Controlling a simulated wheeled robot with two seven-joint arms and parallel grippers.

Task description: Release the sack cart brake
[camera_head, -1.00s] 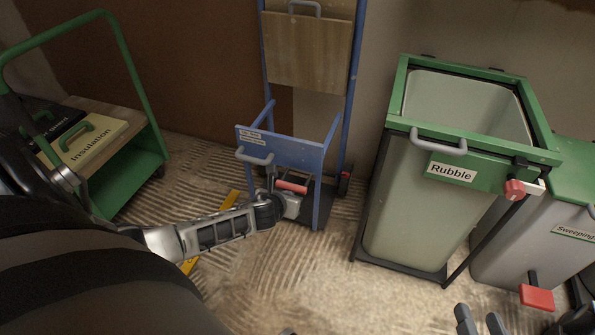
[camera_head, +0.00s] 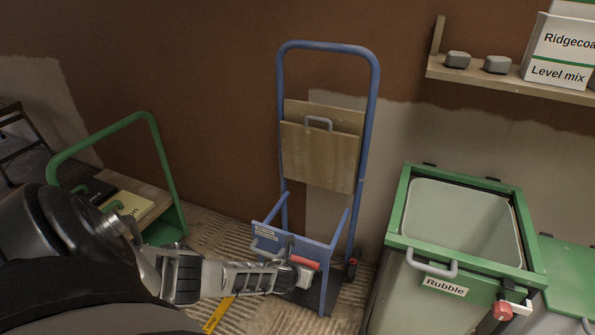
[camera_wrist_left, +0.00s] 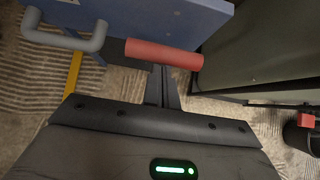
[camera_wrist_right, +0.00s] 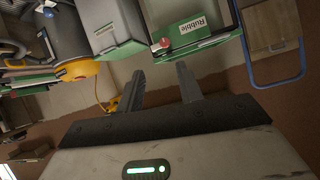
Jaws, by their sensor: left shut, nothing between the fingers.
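The blue sack cart (camera_head: 374,120) stands upright against the wall, with wooden boards (camera_head: 318,160) on it. Its red brake lever (camera_head: 304,262) sticks out at the low blue front panel (camera_head: 293,247). The red lever (camera_wrist_left: 165,54) also shows in the left wrist view, beside a grey handle (camera_wrist_left: 66,40). My left gripper (camera_head: 290,276) is shut and empty, right at the lever. Its fingers (camera_wrist_left: 163,85) run up to the lever's underside; I cannot tell whether they touch it. My right gripper (camera_wrist_right: 158,80) is open and empty, away from the cart.
A green trolley (camera_head: 152,130) stands at the left. The Rubble bin (camera_head: 400,222), with a red knob, stands close right of the cart. A shelf (camera_head: 510,80) with boxes is at the upper right. A yellow strip (camera_head: 218,314) lies on the ridged floor.

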